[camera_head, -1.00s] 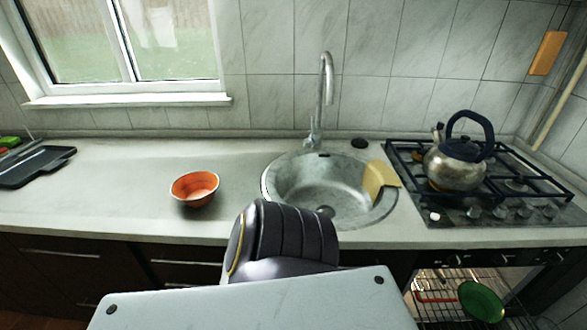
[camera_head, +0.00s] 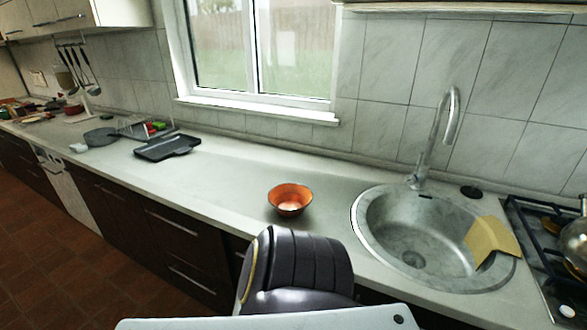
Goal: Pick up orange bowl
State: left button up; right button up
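The orange bowl (camera_head: 290,199) stands upright on the pale countertop (camera_head: 225,180), left of the round sink and near the counter's front edge. It looks empty, and nothing touches it. A dark ribbed part of my own body is in front of the counter, just below the bowl in the picture. Neither of my grippers shows in the head view.
The metal sink (camera_head: 420,240) with a tall faucet (camera_head: 440,135) is right of the bowl, with a yellow cloth (camera_head: 491,240) on its rim. A stove (camera_head: 545,245) with a kettle (camera_head: 574,244) is at far right. A black tray (camera_head: 167,147) lies left. Counter around the bowl is clear.

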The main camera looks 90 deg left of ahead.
aim_at(289, 200)
jog(key=u, duration=1.65)
